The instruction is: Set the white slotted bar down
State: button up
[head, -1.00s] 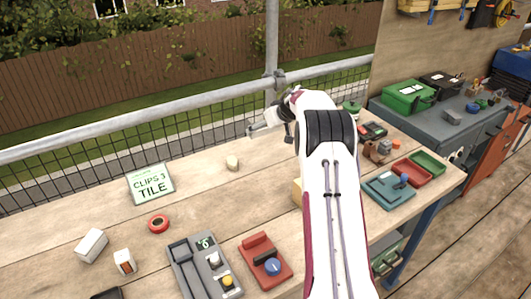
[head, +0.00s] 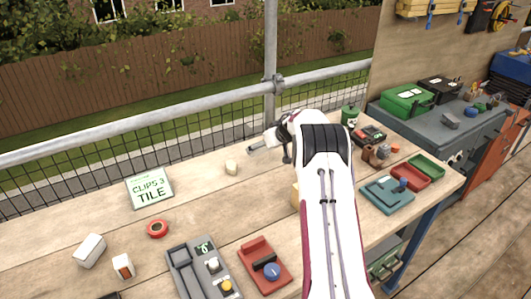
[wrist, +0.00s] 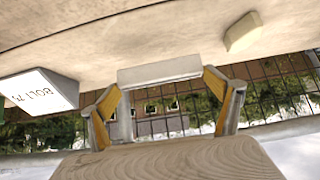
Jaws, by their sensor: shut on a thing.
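The white slotted bar (wrist: 158,71) spans between my fingertips in the wrist view. My gripper (wrist: 165,98) is shut on it, with a yellow-padded finger at each end. The bar's pale long face shows; its slots cannot be made out. In the head view my gripper (head: 268,144) is low over the far part of the wooden bench, right of a small cream block (head: 231,167). My arm hides part of the bench there. I cannot tell whether the bar touches the bench top.
The cream block (wrist: 243,32) and a box lettered BOLT M (wrist: 40,90) flank the bar in the wrist view. A wood-grained piece (wrist: 165,162) fills the bottom. The "CLIPS 3 TILE" sign (head: 150,188) and red ring (head: 157,228) lie left. Mesh fencing borders the bench's far side.

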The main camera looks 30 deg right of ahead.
jog(key=shift+f, duration=1.65)
jog(key=shift+f, duration=0.1)
jog(key=o, duration=1)
jog(key=shift+v, duration=2)
jog(key=v, duration=0.8)
